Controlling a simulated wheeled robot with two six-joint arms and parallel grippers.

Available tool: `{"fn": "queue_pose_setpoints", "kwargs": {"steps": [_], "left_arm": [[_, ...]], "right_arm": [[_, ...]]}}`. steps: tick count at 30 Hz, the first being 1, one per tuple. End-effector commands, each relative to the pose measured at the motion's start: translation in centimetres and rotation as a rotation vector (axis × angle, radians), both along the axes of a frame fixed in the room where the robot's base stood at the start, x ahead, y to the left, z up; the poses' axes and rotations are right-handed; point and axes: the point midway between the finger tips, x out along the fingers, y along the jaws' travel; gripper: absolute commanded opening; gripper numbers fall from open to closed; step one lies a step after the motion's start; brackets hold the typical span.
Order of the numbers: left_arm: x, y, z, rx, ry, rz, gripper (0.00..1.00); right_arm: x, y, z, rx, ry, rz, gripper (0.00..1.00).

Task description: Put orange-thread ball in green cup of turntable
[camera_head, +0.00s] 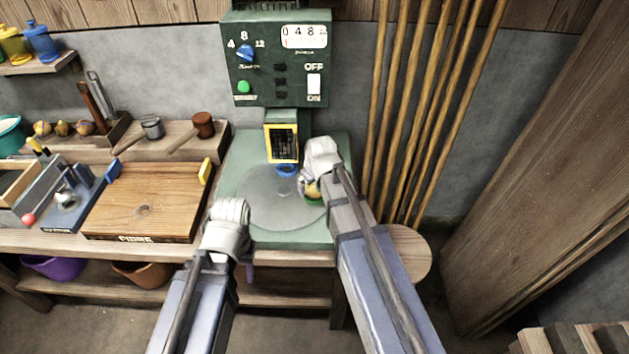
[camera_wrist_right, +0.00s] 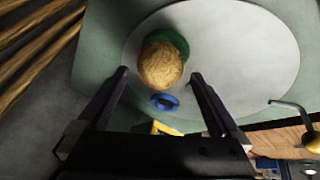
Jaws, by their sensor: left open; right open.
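A tan, fuzzy ball (camera_wrist_right: 161,66) is between and just beyond the fingertips of my open right gripper (camera_wrist_right: 160,74) in the right wrist view. It overlaps the green cup (camera_wrist_right: 181,44) on the grey turntable (camera_wrist_right: 245,60); I cannot tell whether it is fully seated. In the head view the ball (camera_head: 313,189) shows below my right gripper (camera_head: 308,180), partly hidden, with a bit of the green cup (camera_head: 314,203) under it. Its thread colour is not clear. My left gripper (camera_head: 229,212) is open at the turntable's left front edge.
A blue cup (camera_wrist_right: 163,102) is on the turntable near the yellow-framed opening (camera_head: 283,143) of the green machine (camera_head: 277,60). Several balls (camera_head: 62,128) rest on the left shelf. A wooden board (camera_head: 146,200) lies left of the machine. Wooden poles (camera_head: 420,110) stand at right.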

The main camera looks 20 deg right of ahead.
Motion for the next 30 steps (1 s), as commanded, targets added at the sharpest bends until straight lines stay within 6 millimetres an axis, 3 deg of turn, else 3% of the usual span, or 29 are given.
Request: {"fn": "queue_pose_setpoints", "kwargs": {"steps": [1,10,30], "left_arm": [[0.0,0.0,1.3,0.0,0.0,0.0,0.5],[0.0,0.0,4.7,0.0,0.0,0.0,0.5],[0.0,0.0,4.9,0.0,0.0,0.0,0.5]], "right_arm": [[-0.4,0.0,1.3,0.0,0.0,0.0,1.0],[-2.1,0.2,4.7,0.0,0.0,0.0,1.0],[-2.3,0.3,4.9,0.0,0.0,0.0,1.0]]}}
